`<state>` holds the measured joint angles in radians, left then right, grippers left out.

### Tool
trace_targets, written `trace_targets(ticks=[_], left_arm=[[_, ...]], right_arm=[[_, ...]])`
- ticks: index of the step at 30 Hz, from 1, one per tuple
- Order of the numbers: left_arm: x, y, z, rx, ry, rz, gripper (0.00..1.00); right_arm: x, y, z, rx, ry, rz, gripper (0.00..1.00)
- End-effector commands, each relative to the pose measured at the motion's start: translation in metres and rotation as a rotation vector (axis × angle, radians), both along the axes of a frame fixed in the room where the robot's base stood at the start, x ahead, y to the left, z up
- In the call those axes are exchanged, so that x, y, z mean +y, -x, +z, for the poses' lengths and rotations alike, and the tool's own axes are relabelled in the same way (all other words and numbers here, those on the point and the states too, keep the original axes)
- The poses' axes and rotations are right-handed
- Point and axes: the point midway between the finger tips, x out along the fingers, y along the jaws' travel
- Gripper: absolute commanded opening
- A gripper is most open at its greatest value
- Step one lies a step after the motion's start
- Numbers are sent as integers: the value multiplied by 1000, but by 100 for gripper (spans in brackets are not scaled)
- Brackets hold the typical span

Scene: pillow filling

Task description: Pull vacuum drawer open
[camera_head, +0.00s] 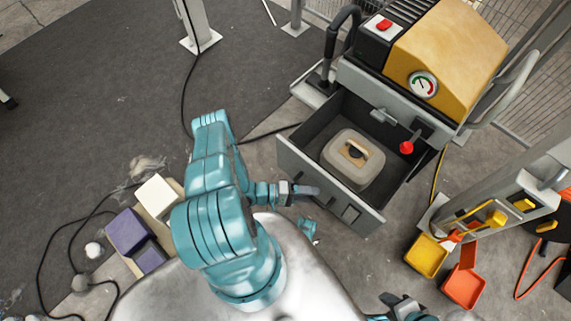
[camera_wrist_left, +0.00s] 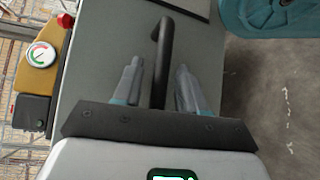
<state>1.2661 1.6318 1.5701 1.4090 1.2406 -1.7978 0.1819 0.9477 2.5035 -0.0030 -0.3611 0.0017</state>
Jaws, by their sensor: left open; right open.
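The grey vacuum drawer (camera_head: 299,168) stands pulled out from the machine in the head view. A beige lidded container (camera_head: 345,172) with a handle sits inside it. My left gripper (camera_head: 314,193) is at the drawer's outer front face. In the left wrist view, the two fingers of this gripper (camera_wrist_left: 158,75) are apart on either side of a black bar handle (camera_wrist_left: 165,50) on the grey front panel (camera_wrist_left: 105,55). Visible gaps separate the fingers and the bar. My right gripper (camera_head: 400,304) is at the bottom edge of the head view, partly cut off, open and away from the drawer.
The machine has a yellow cover (camera_head: 447,45), a gauge (camera_head: 423,84) and a red knob (camera_head: 406,147). Yellow (camera_head: 426,256) and orange (camera_head: 463,288) bins lie at the right. Purple blocks (camera_head: 128,232) lie at the left. Cables cross the floor.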

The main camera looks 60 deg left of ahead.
Motion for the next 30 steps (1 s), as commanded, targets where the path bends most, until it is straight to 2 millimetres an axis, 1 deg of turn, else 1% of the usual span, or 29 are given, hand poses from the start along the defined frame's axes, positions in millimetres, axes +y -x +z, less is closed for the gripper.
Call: trace_targets(ticks=[2, 5, 8, 15, 18, 21, 25, 30], left_arm=[[2, 3, 1, 1, 0, 2, 41], [9, 13, 3, 2, -1, 5, 41], [21, 31, 7, 2, -3, 6, 41], [56, 86, 16, 2, -3, 7, 41], [67, 105, 18, 1, -3, 5, 41], [77, 120, 21, 1, -3, 3, 41], [84, 132, 23, 0, -3, 2, 41], [87, 136, 24, 0, -2, 1, 41]], right_arm=[[0, 0, 1, 0, 0, 0, 43], [0, 0, 4, 2, 0, 2, 43], [1, 1, 8, 2, -1, 5, 43], [3, 3, 15, 5, -2, 11, 43], [3, 3, 16, 5, -2, 12, 43], [3, 3, 17, 5, -2, 12, 43], [3, 3, 17, 5, -2, 12, 43], [3, 3, 17, 5, -2, 11, 43]])
